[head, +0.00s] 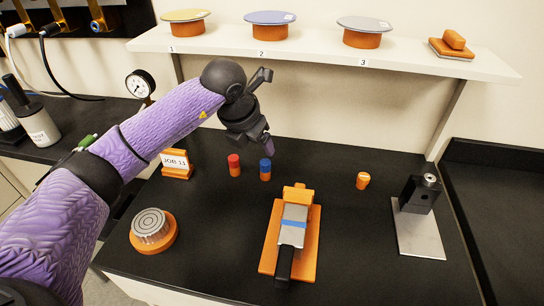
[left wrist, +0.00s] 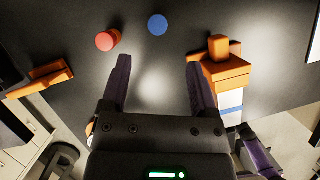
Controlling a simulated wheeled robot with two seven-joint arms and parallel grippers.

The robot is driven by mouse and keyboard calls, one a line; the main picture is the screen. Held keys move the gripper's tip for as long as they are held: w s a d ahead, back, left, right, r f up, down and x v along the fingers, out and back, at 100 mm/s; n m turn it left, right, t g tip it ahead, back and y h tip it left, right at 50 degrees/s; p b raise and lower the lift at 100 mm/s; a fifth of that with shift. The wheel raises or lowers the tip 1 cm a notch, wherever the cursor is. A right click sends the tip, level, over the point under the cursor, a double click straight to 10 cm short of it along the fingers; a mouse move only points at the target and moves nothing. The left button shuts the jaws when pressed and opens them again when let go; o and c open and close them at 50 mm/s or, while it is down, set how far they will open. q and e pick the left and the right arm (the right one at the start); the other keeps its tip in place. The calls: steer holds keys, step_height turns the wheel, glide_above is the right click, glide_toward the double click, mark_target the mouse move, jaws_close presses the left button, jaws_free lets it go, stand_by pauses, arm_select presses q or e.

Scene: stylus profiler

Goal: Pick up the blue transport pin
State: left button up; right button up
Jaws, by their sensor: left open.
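The blue transport pin (head: 265,169) stands upright on the black bench, with a blue top and an orange lower part. In the left wrist view its round blue top (left wrist: 158,25) shows beyond my fingertips, between their lines. My left gripper (head: 266,148) is just above and behind the pin in the head view. In the left wrist view the gripper (left wrist: 158,64) is open, with nothing between its two fingers. My right gripper is not seen.
A red-topped pin (head: 234,165) stands close left of the blue one. An orange stand with a grey-and-blue tool (head: 293,225) is in front. A JOB 11 sign (head: 176,164), an orange cup (head: 363,181) and a black block on a plate (head: 418,230) stand around. A shelf (head: 320,55) hangs behind.

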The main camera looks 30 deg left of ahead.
mark_target(265, 162)
arm_select(q)
steer(key=b+x, duration=0.1)
steer(key=x, duration=0.3)
steer(key=b+x, duration=0.1)
steer(key=x, duration=0.3)
steer(key=shift+s+a+f, duration=0.1)
steer(key=shift+a+f, duration=0.1)
steer(key=shift+f, duration=0.35)
steer(key=shift+r, duration=0.1)
jaws_close()
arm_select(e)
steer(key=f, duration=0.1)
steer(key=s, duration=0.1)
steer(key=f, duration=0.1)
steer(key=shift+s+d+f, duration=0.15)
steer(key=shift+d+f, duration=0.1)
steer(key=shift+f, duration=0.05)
